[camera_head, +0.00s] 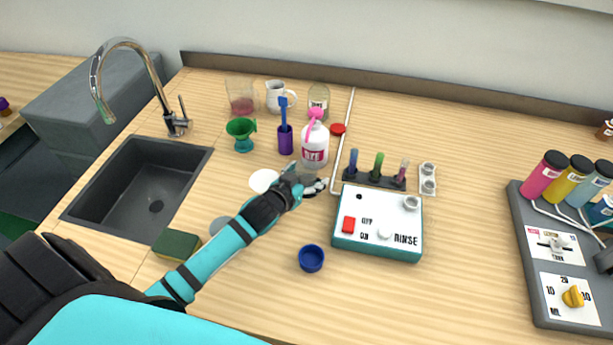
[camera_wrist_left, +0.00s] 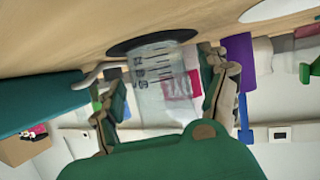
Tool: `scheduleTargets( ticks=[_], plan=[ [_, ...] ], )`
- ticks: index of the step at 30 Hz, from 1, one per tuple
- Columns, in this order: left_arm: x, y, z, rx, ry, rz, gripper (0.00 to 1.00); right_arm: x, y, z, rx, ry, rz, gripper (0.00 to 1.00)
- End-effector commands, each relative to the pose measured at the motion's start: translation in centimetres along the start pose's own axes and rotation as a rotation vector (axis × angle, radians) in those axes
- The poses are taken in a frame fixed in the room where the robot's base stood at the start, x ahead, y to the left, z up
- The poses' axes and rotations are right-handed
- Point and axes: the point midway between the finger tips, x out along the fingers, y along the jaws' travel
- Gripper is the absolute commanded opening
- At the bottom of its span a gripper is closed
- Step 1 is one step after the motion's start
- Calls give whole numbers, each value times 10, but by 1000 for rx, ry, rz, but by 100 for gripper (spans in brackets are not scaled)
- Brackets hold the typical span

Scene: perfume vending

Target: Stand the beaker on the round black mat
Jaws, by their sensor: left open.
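The clear beaker (camera_wrist_left: 155,85) with dark graduation marks is between the fingers of my left gripper in the left wrist view, which is turned over. Its base meets the round black mat (camera_wrist_left: 128,46), and it looks upright. My left gripper (camera_head: 305,186) is open, with one finger on each side of the beaker; I cannot tell whether they touch it. In the head view the black mat (camera_head: 313,188) shows partly beside the fingers, and the beaker (camera_head: 308,175) is faint and partly hidden in front of the dye bottle. My right gripper is not in view.
The white dye bottle (camera_head: 315,150) stands just behind. The rinse box (camera_head: 377,240) and tube rack (camera_head: 373,182) are close on the right. A white disc (camera_head: 263,181) lies left, a blue cup (camera_head: 311,259) in front. The counter between box and right-hand machine is clear.

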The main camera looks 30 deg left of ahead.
Motion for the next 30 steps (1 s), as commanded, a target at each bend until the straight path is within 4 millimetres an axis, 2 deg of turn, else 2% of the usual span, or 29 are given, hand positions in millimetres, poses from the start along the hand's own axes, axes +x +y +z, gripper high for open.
scheduleTargets(
  ticks=[5,7,21,25,30],
  plan=[
    [-3,0,-3,0,0,0,77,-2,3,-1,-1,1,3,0],
    [-10,0,-2,0,0,1,77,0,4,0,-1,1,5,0],
    [-102,0,-1,-1,-1,0,77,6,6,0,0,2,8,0],
    [-116,0,-2,-1,-1,0,77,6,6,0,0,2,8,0],
    [-121,0,-3,0,0,0,77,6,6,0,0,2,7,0]
  ],
)
